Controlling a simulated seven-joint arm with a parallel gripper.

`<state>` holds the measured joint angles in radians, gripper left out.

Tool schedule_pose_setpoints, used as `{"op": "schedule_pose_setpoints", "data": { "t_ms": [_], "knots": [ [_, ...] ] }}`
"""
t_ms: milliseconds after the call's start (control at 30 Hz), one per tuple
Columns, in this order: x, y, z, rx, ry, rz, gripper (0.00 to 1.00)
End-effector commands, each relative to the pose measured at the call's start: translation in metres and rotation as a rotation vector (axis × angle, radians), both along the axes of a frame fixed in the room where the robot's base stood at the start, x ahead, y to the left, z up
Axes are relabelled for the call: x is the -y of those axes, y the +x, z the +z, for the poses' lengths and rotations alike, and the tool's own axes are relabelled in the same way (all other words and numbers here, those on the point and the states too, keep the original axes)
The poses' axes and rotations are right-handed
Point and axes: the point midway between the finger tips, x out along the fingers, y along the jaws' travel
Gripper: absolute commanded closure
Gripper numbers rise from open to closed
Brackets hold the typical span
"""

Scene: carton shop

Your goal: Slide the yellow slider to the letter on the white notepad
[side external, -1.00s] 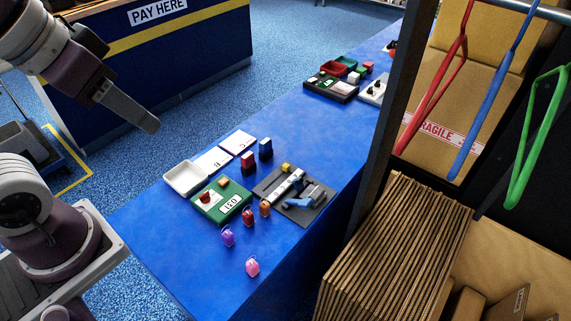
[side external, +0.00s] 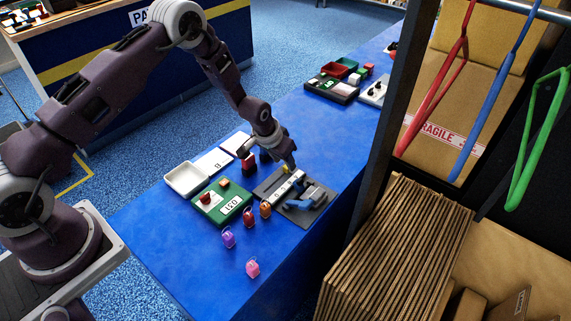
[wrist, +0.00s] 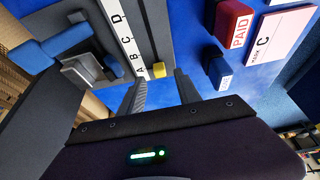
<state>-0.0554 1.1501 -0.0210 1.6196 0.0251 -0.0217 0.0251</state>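The yellow slider (wrist: 159,70) is a small block beside the A end of a white strip (wrist: 124,38) lettered A, B, C, D, on a grey board. My gripper (wrist: 160,78) is open, its two fingers on either side of the slider in the wrist view; I cannot tell whether they touch it. In the side view my gripper (side external: 290,170) is low over the far end of the strip (side external: 288,185) and hides the slider. A white notepad marked C (wrist: 280,38) is at the right of the wrist view. Another white pad, marked B (side external: 213,162), shows in the side view.
A blue-handled device (side external: 310,196) is on the board beside the strip. The red PAID stamp (wrist: 232,22) and a blue stamp (wrist: 218,70) stand near the pads. A green board (side external: 222,203), white tray (side external: 186,178) and several small coloured tags (side external: 265,209) are nearby.

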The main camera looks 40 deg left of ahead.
Motion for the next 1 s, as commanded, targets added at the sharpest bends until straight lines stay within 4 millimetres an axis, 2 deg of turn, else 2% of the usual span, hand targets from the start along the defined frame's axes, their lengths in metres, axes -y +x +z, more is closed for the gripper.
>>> {"op": "schedule_pose_setpoints", "data": {
  "t_ms": [100, 200, 433, 467, 600, 667, 1000],
  "knots": [
    [0.000, 0.007, -0.018, -0.001, 0.001, -0.002, 0.60],
    [0.000, 0.010, -0.025, -0.001, 0.000, -0.001, 0.60],
    [0.000, 0.011, -0.026, -0.001, 0.000, -0.001, 0.60],
    [0.000, 0.011, -0.026, -0.001, 0.000, -0.001, 0.62],
    [0.000, 0.011, -0.026, -0.001, 0.000, -0.001, 0.89],
    [0.000, 0.010, -0.026, -0.001, 0.000, -0.001, 1.00],
    [0.000, 0.011, -0.026, -0.001, 0.000, -0.001, 1.00]
  ]
}}
